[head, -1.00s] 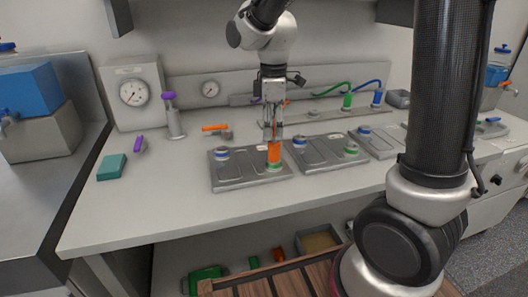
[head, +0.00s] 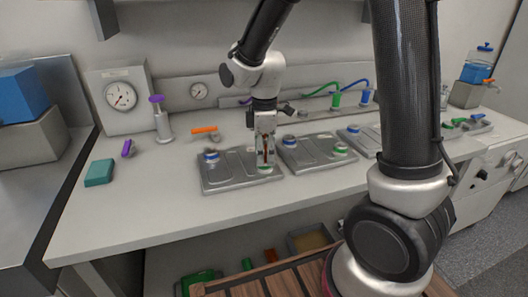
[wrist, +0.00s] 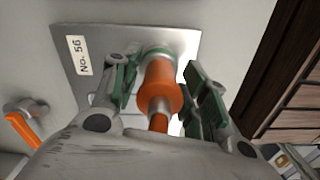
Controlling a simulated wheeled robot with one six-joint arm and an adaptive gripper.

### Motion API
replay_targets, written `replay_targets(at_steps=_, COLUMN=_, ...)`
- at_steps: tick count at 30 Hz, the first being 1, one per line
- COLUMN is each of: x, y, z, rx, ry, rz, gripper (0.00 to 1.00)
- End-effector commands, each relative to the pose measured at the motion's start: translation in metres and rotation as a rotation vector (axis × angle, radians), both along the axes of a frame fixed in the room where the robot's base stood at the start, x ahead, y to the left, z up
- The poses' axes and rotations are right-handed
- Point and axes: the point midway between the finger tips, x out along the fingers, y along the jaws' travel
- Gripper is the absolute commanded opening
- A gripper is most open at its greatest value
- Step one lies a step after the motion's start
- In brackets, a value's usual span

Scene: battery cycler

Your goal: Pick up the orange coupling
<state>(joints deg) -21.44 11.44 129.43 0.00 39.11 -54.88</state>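The orange coupling (wrist: 160,90) stands on a green-ringed port (wrist: 157,52) of a grey plate (wrist: 110,42) labelled "No. 56". My gripper (wrist: 166,78) is open, with one green-padded finger on each side of the coupling. A narrow gap shows on the right side; I cannot tell whether the left pad touches. Only a thin strip of the coupling (head: 266,147) shows there between the fingers.
The leftmost plate also carries a blue-ringed port (head: 211,156). A second plate (head: 312,163) stands close on the right. An orange-handled valve (head: 205,130) lies behind. A purple-topped post (head: 160,120) and a teal block (head: 99,173) stand left. The front bench strip is clear.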

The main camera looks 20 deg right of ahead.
Motion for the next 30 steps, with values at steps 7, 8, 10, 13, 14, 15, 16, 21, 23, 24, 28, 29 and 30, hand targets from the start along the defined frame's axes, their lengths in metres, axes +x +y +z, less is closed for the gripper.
replay_targets(at_steps=7, x=0.0, y=0.0, z=0.0, rx=0.0, ry=0.0, rz=0.0, gripper=0.01)
replay_targets(at_steps=8, x=0.0, y=0.0, z=0.0, rx=0.0, ry=0.0, rz=0.0, gripper=0.0)
replay_targets(at_steps=10, x=0.0, y=0.0, z=0.0, rx=0.0, ry=0.0, rz=0.0, gripper=0.0)
replay_targets(at_steps=13, x=0.0, y=0.0, z=0.002, rx=0.001, ry=-0.001, rz=0.0, gripper=0.0)
replay_targets(at_steps=14, x=0.0, y=0.0, z=0.004, rx=0.001, ry=-0.001, rz=0.0, gripper=0.0)
replay_targets(at_steps=15, x=0.001, y=0.0, z=0.007, rx=0.001, ry=-0.001, rz=0.0, gripper=0.0)
replay_targets(at_steps=16, x=0.001, y=0.0, z=0.011, rx=0.0, ry=-0.002, rz=0.0, gripper=0.0)
replay_targets(at_steps=21, x=0.001, y=0.0, z=0.046, rx=0.002, ry=-0.006, rz=0.0, gripper=0.0)
replay_targets(at_steps=23, x=0.001, y=0.0, z=0.059, rx=0.002, ry=-0.006, rz=0.0, gripper=0.0)
replay_targets(at_steps=24, x=0.001, y=0.0, z=0.067, rx=0.002, ry=-0.005, rz=0.0, gripper=0.0)
replay_targets(at_steps=28, x=0.001, y=0.0, z=0.088, rx=0.0, ry=-0.002, rz=0.0, gripper=0.0)
replay_targets(at_steps=29, x=0.001, y=0.0, z=0.092, rx=0.001, ry=-0.003, rz=0.0, gripper=0.0)
replay_targets(at_steps=30, x=0.001, y=0.0, z=0.095, rx=0.0, ry=-0.002, rz=0.0, gripper=0.0)
